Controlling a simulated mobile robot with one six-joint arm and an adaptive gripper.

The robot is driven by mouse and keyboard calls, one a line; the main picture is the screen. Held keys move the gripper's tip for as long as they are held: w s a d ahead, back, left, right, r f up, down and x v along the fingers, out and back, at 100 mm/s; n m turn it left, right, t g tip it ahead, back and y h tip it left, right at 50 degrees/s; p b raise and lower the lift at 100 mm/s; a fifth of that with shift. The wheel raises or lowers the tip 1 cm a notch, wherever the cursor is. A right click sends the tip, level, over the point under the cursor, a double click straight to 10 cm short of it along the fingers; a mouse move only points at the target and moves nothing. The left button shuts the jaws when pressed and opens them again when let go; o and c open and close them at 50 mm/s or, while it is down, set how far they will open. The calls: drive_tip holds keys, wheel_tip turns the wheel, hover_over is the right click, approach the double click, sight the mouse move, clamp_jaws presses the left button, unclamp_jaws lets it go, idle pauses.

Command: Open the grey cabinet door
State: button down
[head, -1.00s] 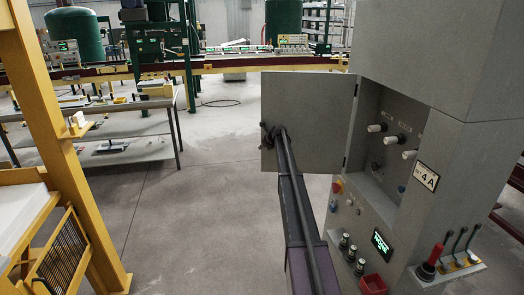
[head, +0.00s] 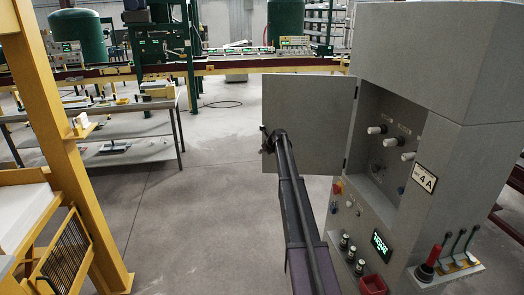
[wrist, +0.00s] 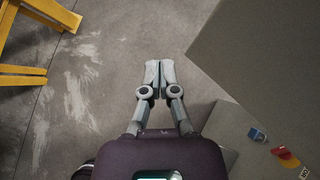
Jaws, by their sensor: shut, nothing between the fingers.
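The grey cabinet (head: 400,200) stands at the right in the head view. Its grey door (head: 308,105) stands swung wide open to the left of the compartment, showing white knobs inside. My gripper (wrist: 153,75) is shut and empty in the wrist view, with its fingertips together over the floor. A large grey panel (wrist: 265,65), apparently the door, lies right of the fingers and apart from them. In the head view my arm reaches to the lower left part of the door and the fingertips are hidden.
A yellow frame (head: 65,140) stands at the left. A metal table (head: 120,150) is behind it. The floor between frame and cabinet is clear.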

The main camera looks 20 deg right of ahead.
drive_tip(key=s+a+r+p, duration=0.3)
drive_tip(key=s+r+p, duration=0.2)
drive_tip(key=r, duration=0.1)
idle(0.3)
drive_tip(key=shift+s+f, duration=0.1)
idle(0.5)
drive_tip(key=s+a+f+n+g+b, duration=0.2)
drive_tip(key=s+a+f+n, duration=0.2)
drive_tip(key=s+a+n, duration=0.55)
drive_tip(key=s+a+f+n+g+b, duration=0.3)
drive_tip(key=s+a+n, duration=0.4)
drive_tip(key=s+a, duration=0.6)
drive_tip(key=s+a+f+n+g, duration=0.1)
drive_tip(key=s+a+f+n, duration=0.1)
drive_tip(key=s+n, duration=0.3)
drive_tip(key=s+a+f+n+g+h+b, duration=0.1)
drive_tip(key=s+a+n, duration=0.4)
drive_tip(key=s, duration=0.8)
drive_tip(key=s+a+f+n+g+h+b, duration=0.1)
drive_tip(key=s+a+f+n, duration=0.1)
drive_tip(key=s+n, duration=0.5)
drive_tip(key=shift+s+a+f+g, duration=0.4)
drive_tip(key=shift+s+a, duration=0.25)
drive_tip(key=shift+s, duration=0.35)
drive_tip(key=shift+f, duration=0.15)
